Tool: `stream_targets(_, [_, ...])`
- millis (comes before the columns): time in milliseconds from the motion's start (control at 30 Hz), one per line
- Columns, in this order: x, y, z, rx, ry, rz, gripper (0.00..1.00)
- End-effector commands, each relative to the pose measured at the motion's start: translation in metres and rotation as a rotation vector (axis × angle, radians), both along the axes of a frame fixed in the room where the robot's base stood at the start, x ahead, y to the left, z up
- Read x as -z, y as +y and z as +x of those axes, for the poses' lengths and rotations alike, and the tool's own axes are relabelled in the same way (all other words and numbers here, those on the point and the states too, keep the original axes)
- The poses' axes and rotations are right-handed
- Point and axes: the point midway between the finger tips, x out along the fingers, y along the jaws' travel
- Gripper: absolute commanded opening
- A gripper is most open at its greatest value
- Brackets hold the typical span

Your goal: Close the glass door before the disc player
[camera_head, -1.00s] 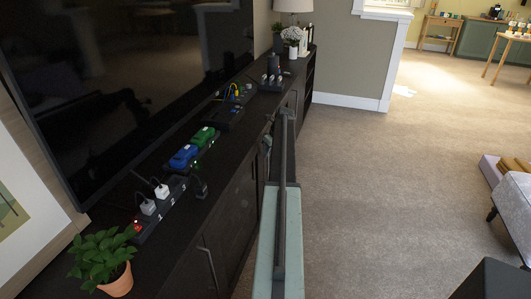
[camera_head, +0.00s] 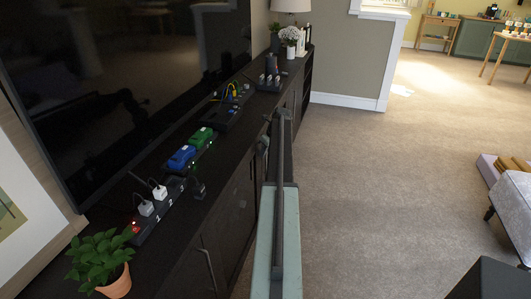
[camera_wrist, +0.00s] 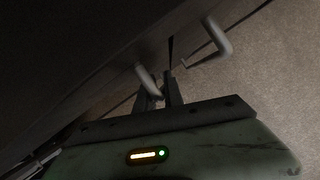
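The long dark media cabinet (camera_head: 205,220) runs along the wall on the left. Its front has dark doors with bar handles, and one handle (camera_head: 209,268) shows near the bottom. I cannot make out which panel is the glass door, and no disc player is visible. My gripper (camera_wrist: 160,92) is low against the cabinet front. In the wrist view, a pale bar handle (camera_wrist: 147,80) is right at its fingertips, and a second handle (camera_wrist: 218,40) is to the upper right. Whether the fingers touch or grip the nearer handle is unclear. In the head view my arm covers this area.
Power strips (camera_head: 157,210), blue (camera_head: 182,157) and green (camera_head: 203,137) plugs and a potted plant (camera_head: 101,262) are on the cabinet top. A large dark screen (camera_head: 130,80) stands behind. Carpet (camera_head: 380,180) to the right is clear up to a grey seat (camera_head: 510,205).

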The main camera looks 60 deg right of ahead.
Motion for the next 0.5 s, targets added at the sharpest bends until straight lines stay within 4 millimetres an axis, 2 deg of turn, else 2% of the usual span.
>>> stream_targets(33, [-0.006, 0.006, 0.003, -0.007, -0.004, 0.01, 0.32])
stream_targets(133, [-0.02, 0.006, -0.002, -0.006, -0.005, 0.009, 0.32])
stream_targets(400, [-0.068, 0.005, -0.023, -0.002, -0.005, 0.003, 0.32])
stream_targets(500, [-0.074, 0.005, -0.027, -0.001, -0.005, 0.001, 0.32])
